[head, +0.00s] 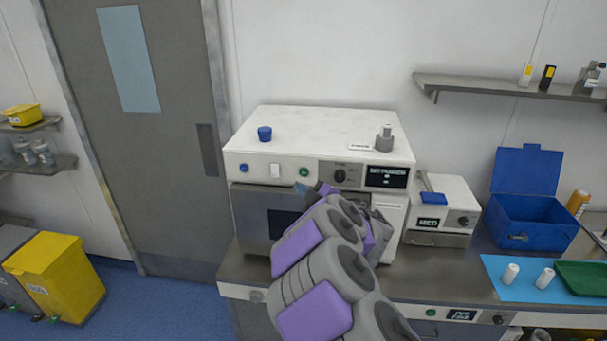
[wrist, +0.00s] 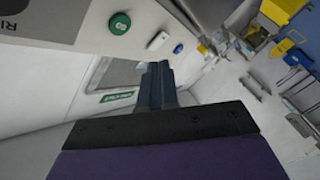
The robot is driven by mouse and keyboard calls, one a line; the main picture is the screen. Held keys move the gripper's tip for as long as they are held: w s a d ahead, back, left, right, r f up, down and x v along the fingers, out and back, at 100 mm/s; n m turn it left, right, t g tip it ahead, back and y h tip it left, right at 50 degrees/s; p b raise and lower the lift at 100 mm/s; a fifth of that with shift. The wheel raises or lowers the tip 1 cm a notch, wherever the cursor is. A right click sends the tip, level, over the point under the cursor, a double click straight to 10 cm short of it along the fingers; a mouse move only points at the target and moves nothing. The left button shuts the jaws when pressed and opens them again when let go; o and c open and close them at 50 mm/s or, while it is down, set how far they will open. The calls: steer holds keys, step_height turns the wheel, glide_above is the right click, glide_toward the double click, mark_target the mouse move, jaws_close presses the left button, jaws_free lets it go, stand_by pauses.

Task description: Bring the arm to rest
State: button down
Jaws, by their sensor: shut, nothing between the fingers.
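My arm (head: 330,262) is grey with purple panels. It reaches up from the lower right of the head view toward the front of the white steriliser-like machine (head: 290,119). My gripper (head: 304,189) is near the machine's control panel, mostly hidden behind my own wrist in the head view. In the wrist view my gripper (wrist: 157,72) shows as dark blue-grey fingers, shut together with nothing between them. The machine's green button (wrist: 120,23), white switch (wrist: 158,41) and blue button (wrist: 178,49) are beyond the fingers. I cannot tell whether the fingers touch the machine.
A smaller white device (head: 439,200) stands right of the machine. An open blue box (head: 530,226) and a blue mat (head: 512,286) with two white bottles are farther right. A grey shelf (head: 500,86) hangs above. A yellow bin (head: 58,275) stands left by the door (head: 170,190).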

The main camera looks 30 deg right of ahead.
stand_by(0.3)
steer(key=s+d+r+m+g+h+b, duration=0.2)
steer(key=s+d+r+m+h, duration=0.3)
steer(key=h, duration=0.4)
steer(key=s+d+f+m+g+h+b, duration=0.1)
steer(key=s+f+m+g+h, duration=0.2)
steer(key=s+m, duration=0.35)
steer(key=s+a+f+g+y+b, duration=0.1)
steer(key=s+a+f+g, duration=0.3)
steer(key=s+a, duration=0.4)
steer(key=s+a+f+g+y+b, duration=0.1)
steer(key=s+a+f+g+y, duration=0.3)
steer(key=s, duration=1.2)
steer(key=s+a+f+g+y+b, duration=0.1)
steer(key=s+a+f+g+y, duration=0.2)
steer(key=s+a, duration=0.9)
step_height(320, 180, down, 3)
steer(key=a+g, duration=0.1)
steer(key=g, duration=0.1)
steer(key=shift+r+m+g+b, duration=0.15)
steer(key=shift+m+g+b, duration=0.15)
steer(key=shift+m+b, duration=0.1)
steer(key=shift+d, duration=0.1)
